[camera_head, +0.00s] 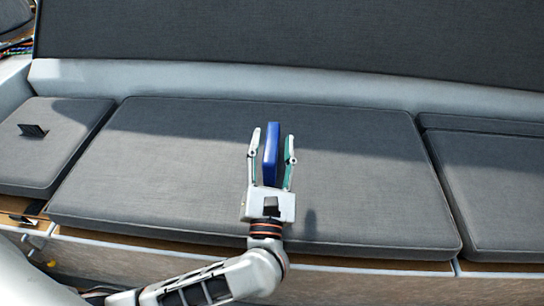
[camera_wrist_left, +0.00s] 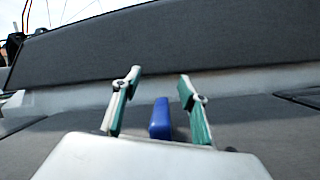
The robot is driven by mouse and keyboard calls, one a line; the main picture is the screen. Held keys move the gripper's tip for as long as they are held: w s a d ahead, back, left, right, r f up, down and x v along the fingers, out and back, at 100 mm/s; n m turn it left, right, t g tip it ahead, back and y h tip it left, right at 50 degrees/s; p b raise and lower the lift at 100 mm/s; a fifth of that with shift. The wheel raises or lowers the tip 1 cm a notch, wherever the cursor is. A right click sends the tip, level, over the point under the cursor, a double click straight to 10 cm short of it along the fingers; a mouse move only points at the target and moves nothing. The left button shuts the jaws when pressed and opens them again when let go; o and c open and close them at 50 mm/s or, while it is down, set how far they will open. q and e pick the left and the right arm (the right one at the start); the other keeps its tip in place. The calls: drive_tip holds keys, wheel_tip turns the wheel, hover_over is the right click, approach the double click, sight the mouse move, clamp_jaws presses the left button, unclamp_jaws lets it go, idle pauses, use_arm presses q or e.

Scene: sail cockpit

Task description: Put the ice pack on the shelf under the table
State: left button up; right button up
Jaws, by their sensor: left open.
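The ice pack (camera_head: 271,154) is a dark blue, flat block standing on edge over the grey seat cushion. It also shows in the left wrist view (camera_wrist_left: 160,119). My left gripper (camera_head: 272,143) is open, with one finger on either side of the ice pack. A gap shows between the pack and each finger in the left wrist view, where the fingers (camera_wrist_left: 159,80) rise to the left and right of it. My right gripper is in neither view. The table and the shelf under it are not in view.
A long grey seat cushion (camera_head: 150,170) fills the middle, with a tall backrest (camera_head: 300,40) behind it. A small dark item (camera_head: 33,130) is on the left cushion (camera_head: 60,150). The right cushion (camera_head: 495,180) is bare. A wooden edge (camera_head: 350,263) runs along the front.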

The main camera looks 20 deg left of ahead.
sight(270, 174)
use_arm(q)
drive_tip(key=f+n+g, duration=0.1)
drive_tip(key=f, duration=0.2)
drive_tip(key=f+n+g, duration=0.1)
drive_tip(key=f, duration=0.2)
drive_tip(key=s+f+n+g+h, duration=0.1)
drive_tip(key=f, duration=0.2)
drive_tip(key=shift+a+f+b, duration=0.1)
drive_tip(key=shift+a+b, duration=0.1)
drive_tip(key=shift+b, duration=0.1)
drive_tip(key=shift+w+f+n, duration=0.1)
drive_tip(key=shift+f+n, duration=0.05)
drive_tip(key=shift+n, duration=0.15)
drive_tip(key=x, duration=0.7)
drive_tip(key=shift+w+a+r+b, duration=0.2)
drive_tip(key=shift+w+b, duration=0.05)
drive_tip(key=shift+b, duration=0.05)
drive_tip(key=shift+r, duration=0.1)
clamp_jaws()
